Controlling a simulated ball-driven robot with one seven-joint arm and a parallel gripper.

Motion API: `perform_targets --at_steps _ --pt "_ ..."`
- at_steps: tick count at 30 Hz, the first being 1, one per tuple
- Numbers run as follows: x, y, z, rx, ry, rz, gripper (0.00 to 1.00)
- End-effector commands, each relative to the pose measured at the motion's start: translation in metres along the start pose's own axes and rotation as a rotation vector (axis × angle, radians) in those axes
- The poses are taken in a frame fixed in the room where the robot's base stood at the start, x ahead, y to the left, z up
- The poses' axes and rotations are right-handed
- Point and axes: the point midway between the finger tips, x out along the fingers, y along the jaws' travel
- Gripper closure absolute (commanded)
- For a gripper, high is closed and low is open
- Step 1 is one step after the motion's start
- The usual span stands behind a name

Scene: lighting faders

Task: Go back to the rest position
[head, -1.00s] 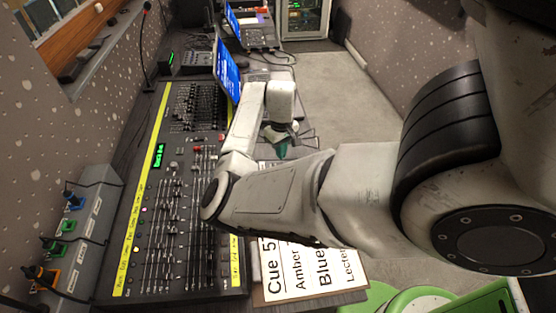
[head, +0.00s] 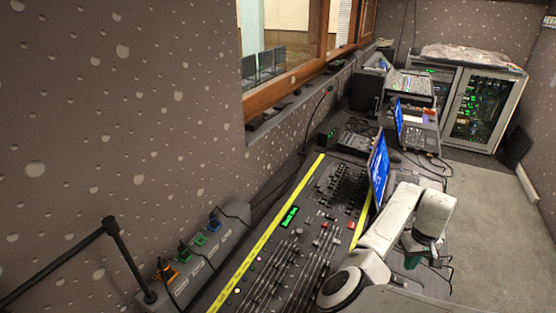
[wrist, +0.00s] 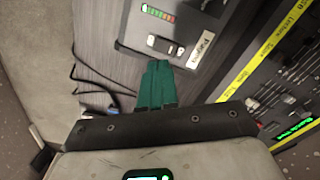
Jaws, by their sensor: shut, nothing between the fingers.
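My gripper (head: 412,259) is at the lower right of the head view, its dark green fingers pointing down beyond my pale wrist link. In the wrist view its green fingers (wrist: 156,85) are together with nothing between them. They show in front of a grey-brown desk surface, beside a small dark box (wrist: 195,25) with a lit level bar, switches and a label. The lighting console (head: 290,262), with its faders and yellow strip, lies left of my arm in the head view; part of it (wrist: 270,75) shows at the right of the wrist view. My arm hides its lower right part.
A screen (head: 379,170) with a blue display stands behind the console. A grey box with coloured plugs (head: 205,250) lies along the left wall. A black rail (head: 70,258) crosses the lower left. An equipment rack (head: 485,108) stands at the back. Carpet floor (head: 490,215) is open at right.

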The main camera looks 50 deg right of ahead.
Motion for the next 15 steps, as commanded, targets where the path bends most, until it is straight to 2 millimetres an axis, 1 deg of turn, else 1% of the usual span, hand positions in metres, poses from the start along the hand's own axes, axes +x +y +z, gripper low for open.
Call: perform_targets --at_steps 5,11,13,15 --pt "0.000 0.001 0.001 0.000 0.000 0.009 1.00" --pt "-0.011 0.011 0.007 -0.015 0.034 0.140 1.00" --pt "-0.017 0.009 0.007 -0.034 0.058 0.192 1.00" --pt "-0.023 0.002 0.007 -0.061 0.086 0.236 1.00"
